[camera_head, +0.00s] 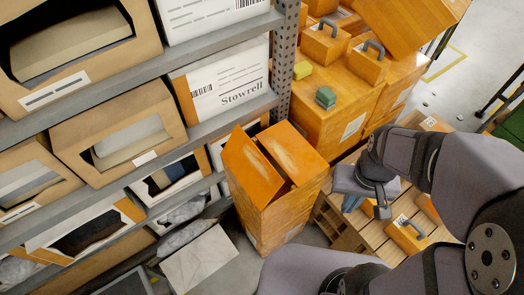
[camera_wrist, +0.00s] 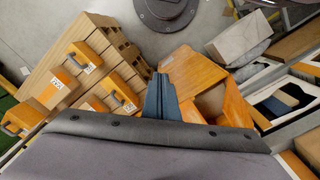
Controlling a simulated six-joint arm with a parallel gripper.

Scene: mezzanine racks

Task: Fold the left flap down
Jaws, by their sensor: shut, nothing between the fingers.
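A tall orange box (camera_head: 268,218) stands on the floor beside the shelf rack. Its left flap (camera_head: 250,168) stands up at a steep slant on the shelf side. Its right flap (camera_head: 293,150) lies much flatter across the top, with a dark gap between the two. In the wrist view the flatter flap (camera_wrist: 190,72) is near my fingers and the raised flap (camera_wrist: 237,107) is farther right. My gripper (camera_head: 352,204) is shut and empty, to the right of the box and apart from the left flap. Its blue fingers also show in the wrist view (camera_wrist: 160,98).
The shelf rack (camera_head: 215,128) with cartons and bins borders the box on the left. Large orange crates (camera_head: 345,100) stand behind. A wooden pallet (camera_head: 335,215) with orange handled blocks (camera_head: 407,236) lies at right, below my arm.

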